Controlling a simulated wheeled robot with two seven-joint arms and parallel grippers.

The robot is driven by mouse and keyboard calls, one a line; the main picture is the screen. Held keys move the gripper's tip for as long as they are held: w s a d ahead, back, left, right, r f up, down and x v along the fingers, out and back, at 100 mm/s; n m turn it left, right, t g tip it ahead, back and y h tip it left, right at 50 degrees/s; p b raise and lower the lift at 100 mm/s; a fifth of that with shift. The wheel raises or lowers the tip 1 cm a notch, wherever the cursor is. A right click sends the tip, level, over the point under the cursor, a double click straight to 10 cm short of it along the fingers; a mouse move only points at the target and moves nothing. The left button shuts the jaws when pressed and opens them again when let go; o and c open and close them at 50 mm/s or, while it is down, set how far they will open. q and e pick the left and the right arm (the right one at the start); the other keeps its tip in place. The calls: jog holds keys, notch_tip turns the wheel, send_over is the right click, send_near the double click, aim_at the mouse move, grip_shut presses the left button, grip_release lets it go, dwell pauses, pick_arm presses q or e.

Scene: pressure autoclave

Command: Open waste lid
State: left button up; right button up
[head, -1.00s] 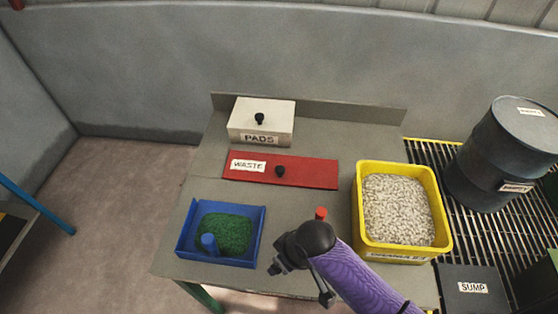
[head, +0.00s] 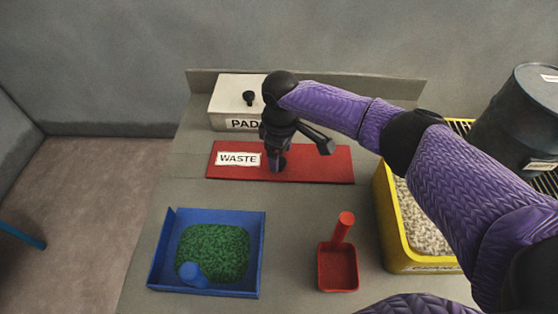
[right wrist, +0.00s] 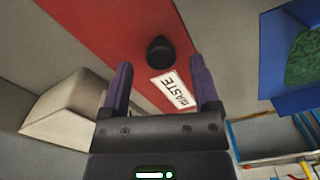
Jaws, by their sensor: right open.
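The red waste lid (head: 325,165) lies flat on the grey bench, with a white WASTE label (head: 238,159) on its left part. Its black knob (right wrist: 160,49) shows in the right wrist view, where the red lid (right wrist: 95,35) runs diagonally. My right gripper (head: 276,166) points down over the lid at the knob, which it mostly hides in the head view. In the right wrist view the open right gripper (right wrist: 160,68) has its two purple fingers on either side of the knob's line, with nothing held. I cannot tell whether they touch the lid. My left gripper is not in view.
The PADS box (head: 232,92) stands just behind the lid. A blue tray (head: 158,273) with green granules, a red scoop (head: 338,268) and a yellow bin (head: 385,215) of pale granules stand around it. A dark drum (head: 520,120) is at right.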

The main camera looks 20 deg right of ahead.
jog(key=shift+f, duration=1)
jog(key=c, duration=0.8)
jog(key=shift+c, duration=1.1)
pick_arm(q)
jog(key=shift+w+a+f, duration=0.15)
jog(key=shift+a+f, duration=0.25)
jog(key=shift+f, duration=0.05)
pick_arm(e)
grip_shut()
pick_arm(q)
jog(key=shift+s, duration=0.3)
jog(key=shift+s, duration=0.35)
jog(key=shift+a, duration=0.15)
